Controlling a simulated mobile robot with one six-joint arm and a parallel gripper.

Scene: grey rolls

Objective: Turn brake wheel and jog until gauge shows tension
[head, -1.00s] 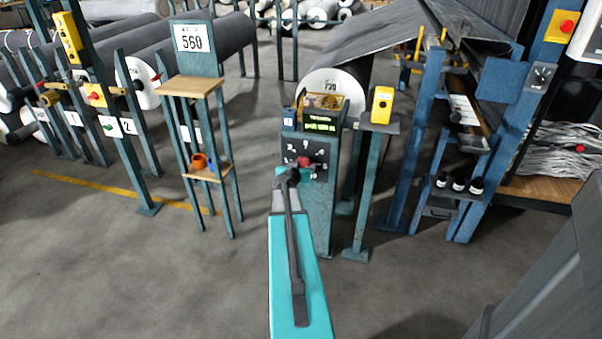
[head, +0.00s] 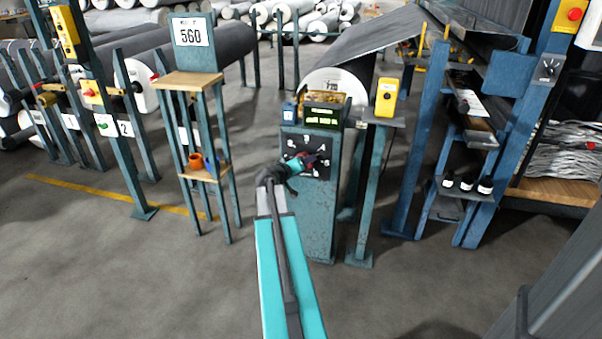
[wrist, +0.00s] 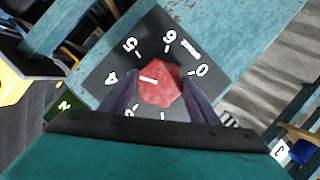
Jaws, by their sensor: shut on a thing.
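The brake wheel, a red faceted knob (wrist: 160,86), sits on a black numbered dial plate (wrist: 150,45) on the blue-green post (head: 307,215). My gripper (head: 308,162) is at this dial; in the wrist view its two dark fingers (wrist: 162,98) press on either side of the knob. A white mark on the knob points left, roughly toward the 4. In the head view the gripper covers most of the knob. The gauge (head: 322,122), a dark box with a lit green display, stands on top of the post; its text is too small to read surely.
A yellow control box (head: 386,97) stands on a thin stand right of the post. A shelf stand with a 560 sign (head: 190,32) is to the left. A blue frame with dark bottles (head: 466,184) is to the right. The floor in front is clear.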

